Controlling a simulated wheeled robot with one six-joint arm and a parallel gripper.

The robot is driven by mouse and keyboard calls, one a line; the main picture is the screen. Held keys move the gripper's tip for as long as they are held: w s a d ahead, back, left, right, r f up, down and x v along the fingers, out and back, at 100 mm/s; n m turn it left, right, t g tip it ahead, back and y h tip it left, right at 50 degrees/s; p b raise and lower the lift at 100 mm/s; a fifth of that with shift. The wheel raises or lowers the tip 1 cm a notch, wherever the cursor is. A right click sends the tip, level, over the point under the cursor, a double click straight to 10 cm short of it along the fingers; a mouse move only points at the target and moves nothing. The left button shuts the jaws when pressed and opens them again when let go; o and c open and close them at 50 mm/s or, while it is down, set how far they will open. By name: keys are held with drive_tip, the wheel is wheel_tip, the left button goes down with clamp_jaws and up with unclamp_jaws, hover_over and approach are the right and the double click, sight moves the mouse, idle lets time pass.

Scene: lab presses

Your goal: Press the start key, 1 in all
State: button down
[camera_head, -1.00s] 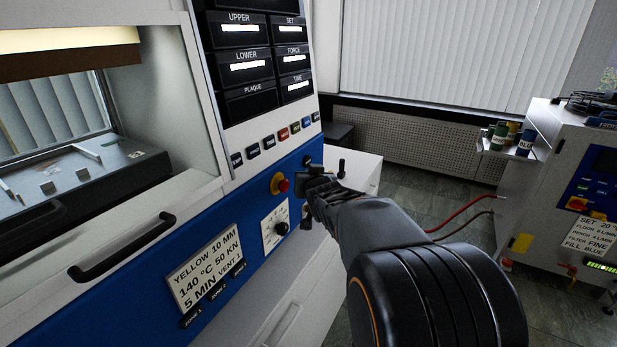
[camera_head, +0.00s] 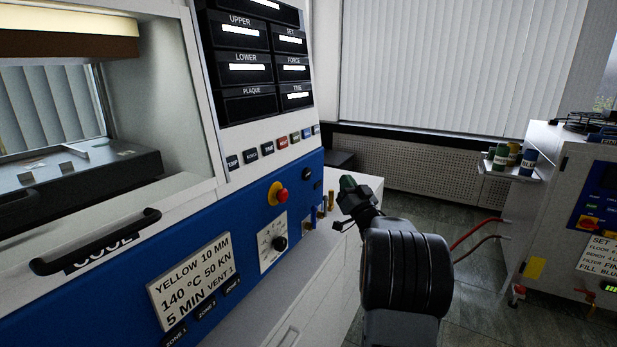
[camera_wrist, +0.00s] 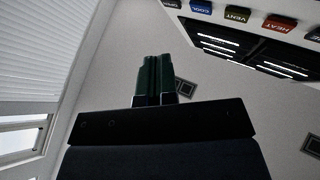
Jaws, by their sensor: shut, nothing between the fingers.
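I cannot read the label of any start key. A row of small keys runs under the displays of the press (camera_head: 201,190), among them a red HEAT key (camera_head: 282,142), with a green VENT key (camera_wrist: 237,15) and a blue COOL key (camera_wrist: 201,5) in the wrist view. A dark round button (camera_head: 306,174) sits on the blue panel below the row; its marking is unreadable. My gripper (camera_head: 347,184) is shut and empty, right of the press and apart from it. Its green fingertips (camera_wrist: 153,66) meet in the wrist view.
A red stop knob on a yellow base (camera_head: 277,194) and a black dial (camera_head: 279,243) are on the press front. A black handle (camera_head: 95,244) juts out at left. Another machine (camera_head: 560,170) with hoses stands right. Open floor lies between.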

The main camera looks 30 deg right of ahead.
sight(307, 174)
drive_tip(key=w+a+p, duration=0.1)
drive_tip(key=w+a, duration=0.3)
drive_tip(key=w, duration=0.3)
drive_tip(key=shift+w+a, duration=0.3)
drive_tip(key=shift+w+a+b, duration=0.1)
drive_tip(key=shift+w+b, duration=0.1)
drive_tip(key=shift+b, duration=0.1)
idle(2.1)
drive_tip(key=shift+w+a, duration=0.1)
drive_tip(key=shift+w, duration=0.05)
drive_tip(key=shift+w+a+b, duration=0.2)
drive_tip(key=shift+w+b, duration=0.1)
idle(0.9)
idle(0.3)
drive_tip(key=shift+s+d+b, duration=0.4)
drive_tip(key=shift+s+b, duration=0.15)
drive_tip(key=shift+s, duration=0.15)
